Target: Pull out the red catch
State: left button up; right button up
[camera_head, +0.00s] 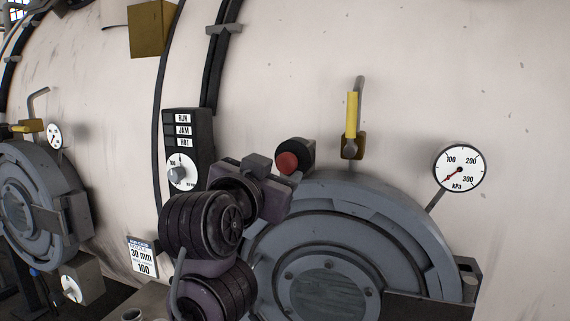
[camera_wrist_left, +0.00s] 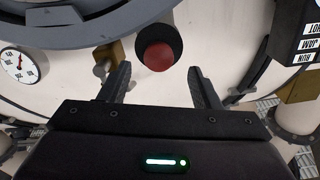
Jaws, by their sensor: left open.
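The red catch (camera_head: 288,162) is a round red knob in a black housing at the upper left rim of the grey round door (camera_head: 332,235). In the left wrist view the red catch (camera_wrist_left: 158,55) sits ahead, nearly centred between my fingers and apparently just beyond their tips. My left gripper (camera_wrist_left: 160,82) is open and empty, with one finger to each side. In the head view my left gripper (camera_head: 272,190) is close below and left of the catch; its fingers are hard to make out there. My right gripper is in no view.
A yellow-handled valve (camera_head: 351,115) stands right of the catch above the door. A pressure gauge (camera_head: 460,168) is further right. A second door (camera_head: 35,205) is far left.

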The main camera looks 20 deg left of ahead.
aim_at(284, 165)
pick_arm(q)
jog(key=w, duration=0.3)
jog(key=w+p, duration=0.1)
jog(key=w, duration=0.1)
jog(key=shift+d, duration=0.25)
jog(key=shift+w, duration=0.55)
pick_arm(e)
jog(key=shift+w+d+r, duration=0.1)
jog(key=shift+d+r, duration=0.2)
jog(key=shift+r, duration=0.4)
